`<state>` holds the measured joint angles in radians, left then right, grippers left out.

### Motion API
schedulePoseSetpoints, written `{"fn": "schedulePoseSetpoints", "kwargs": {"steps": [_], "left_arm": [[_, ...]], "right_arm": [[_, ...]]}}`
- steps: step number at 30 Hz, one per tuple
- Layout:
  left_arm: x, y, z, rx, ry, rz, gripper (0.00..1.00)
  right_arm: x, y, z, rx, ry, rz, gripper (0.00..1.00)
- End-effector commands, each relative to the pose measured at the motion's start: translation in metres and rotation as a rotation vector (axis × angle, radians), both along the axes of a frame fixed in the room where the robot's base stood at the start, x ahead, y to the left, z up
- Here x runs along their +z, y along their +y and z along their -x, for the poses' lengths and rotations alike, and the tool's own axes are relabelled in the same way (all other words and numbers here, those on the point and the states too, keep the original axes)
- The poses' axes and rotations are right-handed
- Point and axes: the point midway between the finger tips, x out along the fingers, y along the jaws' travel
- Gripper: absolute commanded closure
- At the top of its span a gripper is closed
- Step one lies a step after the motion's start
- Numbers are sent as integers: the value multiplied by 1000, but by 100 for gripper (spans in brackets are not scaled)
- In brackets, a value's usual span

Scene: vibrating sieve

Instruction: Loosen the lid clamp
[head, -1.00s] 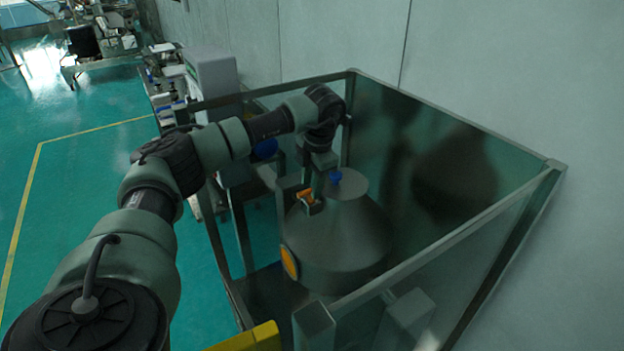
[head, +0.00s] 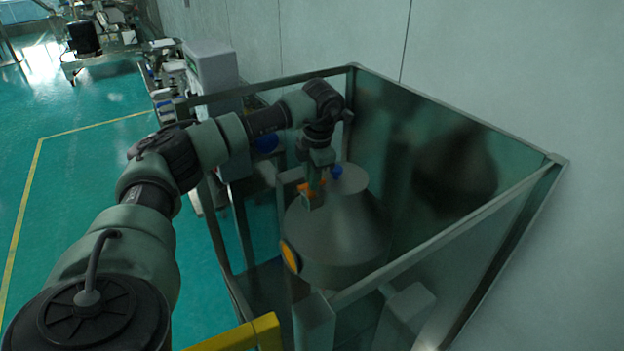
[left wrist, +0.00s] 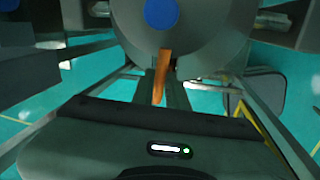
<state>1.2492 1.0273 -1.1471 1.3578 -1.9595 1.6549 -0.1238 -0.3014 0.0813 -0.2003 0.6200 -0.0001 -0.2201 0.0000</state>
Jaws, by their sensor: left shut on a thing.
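The grey cone-shaped lid (head: 350,225) of the sieve stands inside the framed enclosure. The lid clamp, with an orange handle (left wrist: 161,72), sits at the lid's side; its orange part also shows in the head view (head: 304,187), partly covered by my gripper. My right gripper is not in view.
A metal frame with dark clear panels surrounds the sieve; its near rail (head: 450,235) and far rail (head: 270,88) stand close around my arm. A yellow bar (head: 235,338) is at the front. A bench with equipment stands behind left. Open green floor lies to the left.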

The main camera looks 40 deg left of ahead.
Motion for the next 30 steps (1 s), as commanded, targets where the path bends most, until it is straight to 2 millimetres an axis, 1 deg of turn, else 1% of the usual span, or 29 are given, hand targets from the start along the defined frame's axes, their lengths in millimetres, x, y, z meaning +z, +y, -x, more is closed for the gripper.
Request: {"fn": "schedulePoseSetpoints", "kwargs": {"steps": [1,5,15,30], "left_arm": [[-2,0,0,-31,-1,0,100],[-2,0,1,-135,-2,1,100],[-2,1,2,-456,-3,1,100],[-2,3,3,-932,-2,2,100]], "right_arm": [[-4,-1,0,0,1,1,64],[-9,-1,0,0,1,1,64],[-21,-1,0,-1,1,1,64],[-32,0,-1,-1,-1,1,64]]}}
